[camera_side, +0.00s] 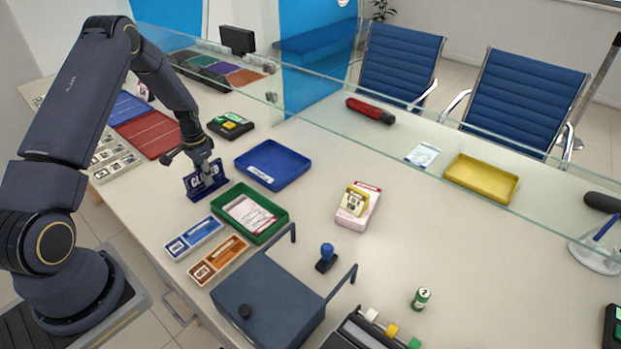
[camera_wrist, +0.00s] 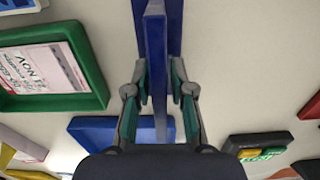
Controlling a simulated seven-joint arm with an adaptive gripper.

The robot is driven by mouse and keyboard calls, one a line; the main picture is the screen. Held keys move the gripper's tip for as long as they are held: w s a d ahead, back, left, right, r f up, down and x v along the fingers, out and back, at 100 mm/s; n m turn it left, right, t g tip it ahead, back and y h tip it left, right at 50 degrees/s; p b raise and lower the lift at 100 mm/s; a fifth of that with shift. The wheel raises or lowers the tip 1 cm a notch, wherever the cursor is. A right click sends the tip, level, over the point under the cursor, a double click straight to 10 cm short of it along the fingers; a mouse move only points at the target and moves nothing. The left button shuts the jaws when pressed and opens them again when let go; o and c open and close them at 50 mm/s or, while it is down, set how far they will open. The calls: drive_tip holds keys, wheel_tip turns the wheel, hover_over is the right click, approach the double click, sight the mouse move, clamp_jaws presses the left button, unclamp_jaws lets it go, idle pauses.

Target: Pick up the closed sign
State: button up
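The blue closed sign (camera_side: 205,182) stands upright on the counter, with white lettering on its face. In the wrist view its narrow top edge (camera_wrist: 156,45) runs between my fingers. My gripper (camera_side: 205,168) is directly over the sign, pointing down. In the wrist view my gripper (camera_wrist: 160,85) is open, one finger on each side of the sign's plate. A gap shows on the right side; on the left the finger is very close, and I cannot tell whether it touches.
A green tray (camera_side: 268,232) with papers and a blue tray (camera_side: 251,168) stand close right of the sign. Blue and orange boxes (camera_side: 194,236) lie in front. A glass screen (camera_side: 330,135) runs behind. The middle counter has free room.

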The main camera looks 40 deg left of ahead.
clamp_jaws()
drive_tip(key=shift+r, duration=0.15)
